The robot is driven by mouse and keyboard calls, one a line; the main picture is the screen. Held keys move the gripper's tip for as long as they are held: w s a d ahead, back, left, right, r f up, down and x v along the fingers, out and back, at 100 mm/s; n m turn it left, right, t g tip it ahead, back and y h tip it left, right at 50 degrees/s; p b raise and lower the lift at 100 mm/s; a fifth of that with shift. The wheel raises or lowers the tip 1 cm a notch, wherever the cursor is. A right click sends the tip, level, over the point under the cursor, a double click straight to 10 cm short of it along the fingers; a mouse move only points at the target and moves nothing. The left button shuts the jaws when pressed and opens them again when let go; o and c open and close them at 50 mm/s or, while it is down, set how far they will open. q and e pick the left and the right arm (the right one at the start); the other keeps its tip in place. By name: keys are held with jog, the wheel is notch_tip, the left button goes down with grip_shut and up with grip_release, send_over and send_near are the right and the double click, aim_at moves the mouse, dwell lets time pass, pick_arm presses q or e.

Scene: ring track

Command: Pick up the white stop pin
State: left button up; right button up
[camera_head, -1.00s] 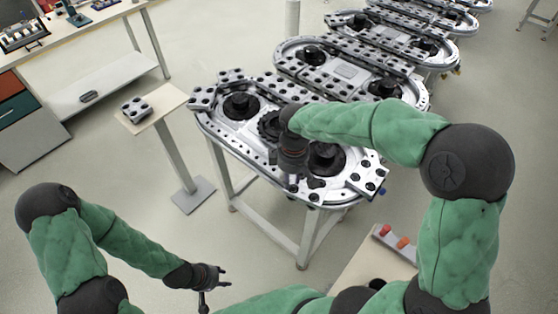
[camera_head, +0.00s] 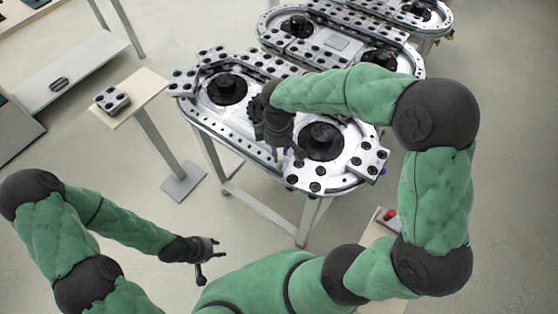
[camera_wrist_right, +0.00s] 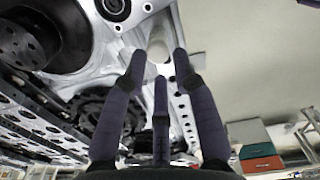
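The white stop pin (camera_wrist_right: 158,50) shows in the right wrist view as a pale, short cylinder among the fingertips of my right gripper (camera_wrist_right: 158,66). The fingers are spread around it with visible gaps at the sides; contact is not clear. In the head view my right gripper (camera_head: 283,152) points down over the front part of the nearest ring track (camera_head: 238,143), left of a black disc (camera_head: 322,141). The pin cannot be made out there. My left gripper (camera_head: 212,259) is open and empty over the floor at lower left.
A small stand (camera_head: 150,92) with a grey block (camera_head: 112,99) is left of the track. More ring tracks (camera_head: 337,43) extend behind. A red piece (camera_head: 389,215) shows at lower right, partly behind my right arm. Open floor lies between the stand and my left arm.

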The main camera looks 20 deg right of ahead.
aim_at(279, 157)
notch_tip(279, 157, down, 5)
jog(key=shift+s+d+f+b, duration=0.1)
jog(key=shift+d+b, duration=0.05)
jog(key=shift+b, duration=0.65)
grip_shut()
